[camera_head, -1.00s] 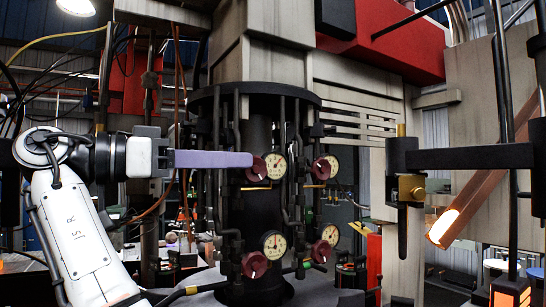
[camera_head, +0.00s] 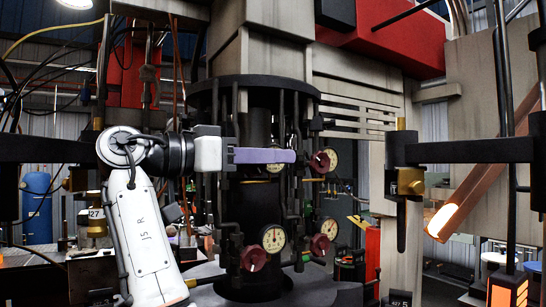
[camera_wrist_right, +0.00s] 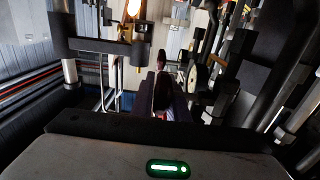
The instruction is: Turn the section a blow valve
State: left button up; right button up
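My right gripper (camera_head: 290,156) reaches in from the left, its purple fingers pointing right across the dark valve column (camera_head: 258,200) at upper valve height. They cover the upper-left gauge and dark red knob position. The fingertips end close to the upper-right dark red knob (camera_head: 320,161); I cannot tell if they touch it. Two lower dark red knobs, left (camera_head: 254,258) and right (camera_head: 319,244), are clear of it. In the wrist view the dark fingers (camera_wrist_right: 165,90) run forward close together; their gap is unclear. No readable label shows which valve is section A blow. My left gripper is out of view.
White gauges stand beside the knobs, including upper right (camera_head: 331,160), lower left (camera_head: 274,239) and lower right (camera_head: 329,229). Black pipes crowd the column. A black mould arm (camera_head: 460,152) with a hanging holder stands at right, beside a glowing orange chute (camera_head: 445,218).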

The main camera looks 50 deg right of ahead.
grip_shut()
jog(key=shift+f+t+y+p, duration=0.35)
jog(key=shift+f+t+y, duration=0.05)
jog(key=shift+y, duration=0.65)
jog(key=shift+f+t+y+p, duration=0.35)
jog(key=shift+t+y+p, duration=0.05)
jog(key=shift+y, duration=0.7)
jog(key=shift+f+t+y+p, duration=0.35)
jog(key=shift+f+t+y, duration=0.05)
jog(key=shift+y, duration=0.95)
jog(key=o, duration=0.5)
grip_release()
